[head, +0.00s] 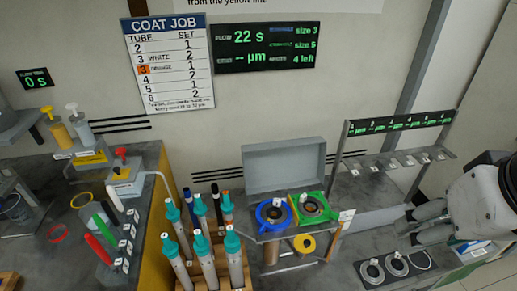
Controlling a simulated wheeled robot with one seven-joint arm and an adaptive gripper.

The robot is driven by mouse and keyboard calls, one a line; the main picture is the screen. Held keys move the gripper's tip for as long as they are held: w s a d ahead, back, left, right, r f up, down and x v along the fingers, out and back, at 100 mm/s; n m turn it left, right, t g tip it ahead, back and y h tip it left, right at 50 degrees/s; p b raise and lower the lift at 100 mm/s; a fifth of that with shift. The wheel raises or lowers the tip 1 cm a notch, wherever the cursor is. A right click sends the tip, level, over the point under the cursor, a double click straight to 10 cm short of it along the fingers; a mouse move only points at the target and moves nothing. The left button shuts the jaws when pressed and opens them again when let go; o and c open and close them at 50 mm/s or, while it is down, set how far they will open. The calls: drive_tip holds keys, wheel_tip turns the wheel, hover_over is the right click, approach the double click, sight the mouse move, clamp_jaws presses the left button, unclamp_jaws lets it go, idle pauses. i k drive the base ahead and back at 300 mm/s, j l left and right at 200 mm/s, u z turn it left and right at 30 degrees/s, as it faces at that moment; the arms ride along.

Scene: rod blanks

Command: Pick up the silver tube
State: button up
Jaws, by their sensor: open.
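Several silver-grey tubes with teal tops (236,268) stand upright in a group at the bottom centre in the head view. They look alike, and I cannot tell which one is the task's silver tube. Their lower ends are partly cut off by the picture's edge. My gripper (408,228) is at the right side, open and empty. It is well to the right of the tubes and apart from them, with the ring stand between.
A stand with a blue ring (273,215) and a green ring (313,207) is right of the tubes, before a grey box (285,165). A rack with a display (400,124) stands behind my gripper. Coloured rods (100,252) lie left. Grey rings (397,264) lie below my gripper.

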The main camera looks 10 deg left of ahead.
sight(232, 246)
drive_tip(key=l+u, duration=0.2)
drive_tip(key=u, duration=0.2)
drive_tip(key=i+l+u, duration=0.1)
drive_tip(key=u, duration=0.3)
drive_tip(key=l+u, duration=0.4)
drive_tip(key=j, duration=0.1)
